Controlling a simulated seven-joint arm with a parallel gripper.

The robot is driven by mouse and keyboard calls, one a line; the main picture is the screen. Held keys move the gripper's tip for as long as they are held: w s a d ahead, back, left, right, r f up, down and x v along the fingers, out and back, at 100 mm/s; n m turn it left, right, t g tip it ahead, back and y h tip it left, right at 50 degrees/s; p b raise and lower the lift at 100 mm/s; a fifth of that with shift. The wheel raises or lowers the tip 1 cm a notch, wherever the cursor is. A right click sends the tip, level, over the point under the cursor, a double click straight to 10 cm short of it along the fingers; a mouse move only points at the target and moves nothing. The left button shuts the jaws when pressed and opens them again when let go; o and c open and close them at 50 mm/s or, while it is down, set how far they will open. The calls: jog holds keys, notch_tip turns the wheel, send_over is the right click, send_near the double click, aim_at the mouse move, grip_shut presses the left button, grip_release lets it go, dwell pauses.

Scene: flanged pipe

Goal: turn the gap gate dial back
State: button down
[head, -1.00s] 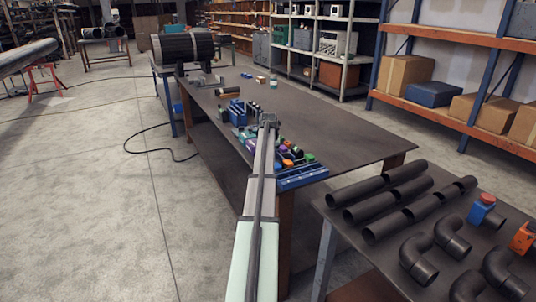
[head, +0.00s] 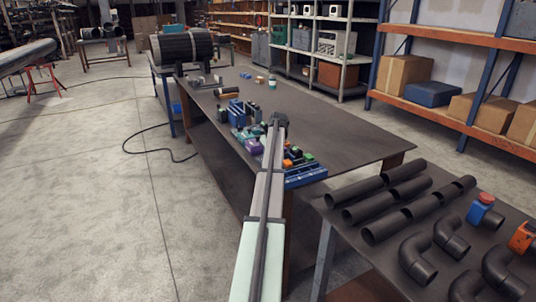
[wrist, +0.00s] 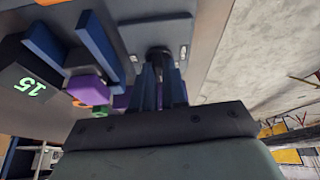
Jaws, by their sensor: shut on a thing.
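My gripper (wrist: 160,85) points at a grey plate (wrist: 130,35) in the wrist view, with its fingers closed around a dark round knob (wrist: 158,56), which looks like the gap gate dial. The fingers hide most of the knob, so its turned angle cannot be read. In the head view my gripper (head: 277,122) is over the near part of the long workbench, among the small coloured parts, and the dial is hidden there behind my arm.
A blue rack (head: 305,176) sits at the bench's near edge. Black pipes (head: 385,190) lie on the right table. The bench's right half is clear.

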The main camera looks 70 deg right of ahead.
dwell(0.3)
jog(key=c, duration=1.2)
grip_release()
jog(key=shift+o, duration=0.2)
jog(key=v, duration=1.3)
jog(key=shift+s+a+r, duration=0.15)
jog(key=shift+r, duration=0.15)
